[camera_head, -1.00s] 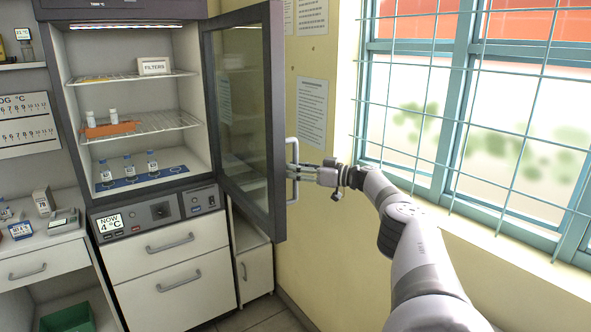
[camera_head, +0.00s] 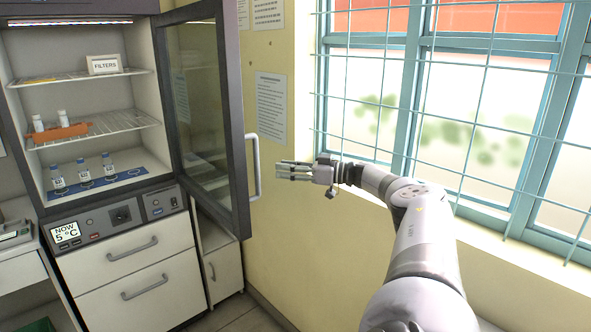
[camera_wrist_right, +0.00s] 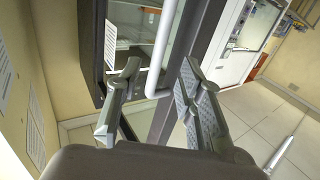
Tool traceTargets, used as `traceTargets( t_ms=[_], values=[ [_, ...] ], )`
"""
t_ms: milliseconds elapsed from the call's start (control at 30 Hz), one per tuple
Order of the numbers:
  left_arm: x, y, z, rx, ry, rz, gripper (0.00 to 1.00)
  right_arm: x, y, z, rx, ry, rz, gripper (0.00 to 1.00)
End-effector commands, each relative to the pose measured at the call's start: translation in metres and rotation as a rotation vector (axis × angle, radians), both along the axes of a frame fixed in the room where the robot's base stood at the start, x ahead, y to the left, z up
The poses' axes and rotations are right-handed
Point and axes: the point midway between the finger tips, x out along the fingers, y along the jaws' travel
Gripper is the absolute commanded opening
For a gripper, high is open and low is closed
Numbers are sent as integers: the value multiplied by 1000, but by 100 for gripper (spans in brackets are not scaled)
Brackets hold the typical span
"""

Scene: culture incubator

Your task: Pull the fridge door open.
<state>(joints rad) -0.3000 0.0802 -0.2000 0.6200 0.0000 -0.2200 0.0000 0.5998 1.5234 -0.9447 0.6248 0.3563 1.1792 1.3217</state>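The fridge door (camera_head: 200,110) is a dark-framed glass door standing wide open to the right of the fridge (camera_head: 100,100). Its white bar handle (camera_head: 255,168) is on the door's outer edge. My right gripper (camera_head: 278,170) is to the right of the handle, apart from it, with its fingers spread. In the right wrist view the open fingers (camera_wrist_right: 150,105) have a gap between them, with the handle (camera_wrist_right: 165,50) beyond and the door frame (camera_wrist_right: 185,75) behind it. My left gripper is not in view.
Inside the fridge are a FILTERS sign (camera_head: 104,64), an orange rack (camera_head: 62,132) and several vials on a blue mat (camera_head: 105,183). A display (camera_head: 66,234) below reads 5 °C. A yellow wall (camera_head: 275,225) and a barred window (camera_head: 440,110) stand at the right.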

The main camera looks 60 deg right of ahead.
Motion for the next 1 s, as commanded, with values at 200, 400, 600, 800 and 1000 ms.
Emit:
traceTargets(
  t_ms=[200, 400, 600, 800, 1000],
  values=[
    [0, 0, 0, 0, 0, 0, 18, -19, -5, -1, -1, 4, 0, 35],
    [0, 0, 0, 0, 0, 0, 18, -23, -5, 0, -1, 0, 0, 35],
    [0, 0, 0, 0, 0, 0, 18, -23, -5, 0, -1, 0, 0, 35],
    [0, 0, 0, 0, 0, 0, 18, -23, -5, 0, 0, 0, -1, 35],
    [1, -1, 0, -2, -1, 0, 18, -23, -5, 0, 0, 0, -1, 35]
  ],
)
